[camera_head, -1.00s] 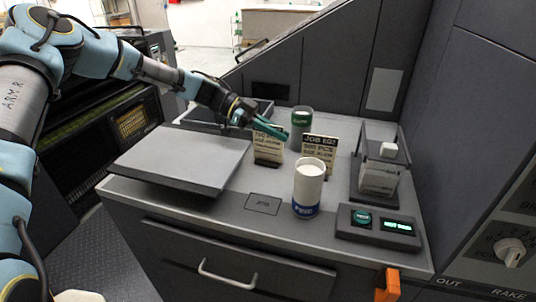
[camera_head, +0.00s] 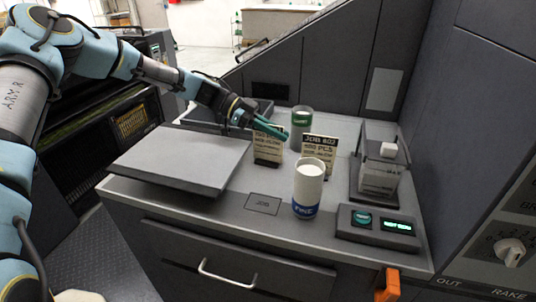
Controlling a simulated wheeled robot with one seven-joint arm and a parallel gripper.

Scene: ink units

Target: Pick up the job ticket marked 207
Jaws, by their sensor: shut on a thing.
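Two cream job tickets with dark headers stand upright on the grey counter. My gripper (camera_head: 270,129), with teal fingers, reaches in from the left and is shut on the top of the left ticket (camera_head: 268,151). The fingers cover this ticket's header, so its number cannot be read. The left ticket still appears to stand at counter level. The right ticket (camera_head: 318,150) stands apart from my gripper. Its header begins with JOB, but the number is too small to read surely.
A white cup with a blue band (camera_head: 308,188) stands in front of the right ticket.

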